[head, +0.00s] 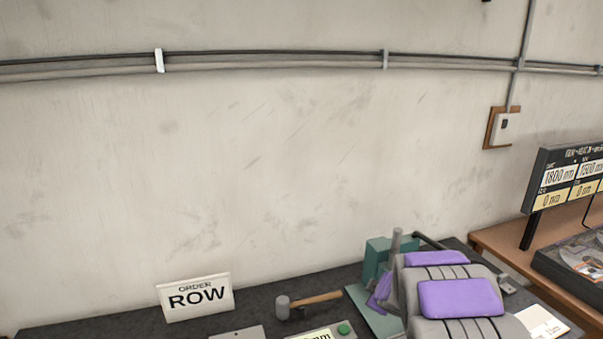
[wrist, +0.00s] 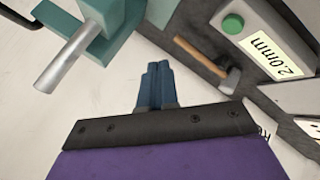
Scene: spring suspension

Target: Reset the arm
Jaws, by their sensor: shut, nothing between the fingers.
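My gripper (wrist: 156,68) shows in the wrist view as two blue fingers close together, shut and empty. The dark table top with its tools lies beyond the fingers, and nothing touches them. In the head view, my grey and purple arm fills the lower right, and I cannot make out the fingers there. A teal fixture (head: 376,258) stands partly behind the arm. Its silver rod (wrist: 66,58) shows at the upper left of the wrist view.
A hammer (head: 308,302) lies on the dark table (head: 70,326) beside an "ORDER ROW" sign (head: 195,297). A box with a green button (wrist: 233,23) and "2.0mm" label is near the hammer. A display board (head: 568,178) stands on a wooden desk at right. The wall (head: 200,150) is behind.

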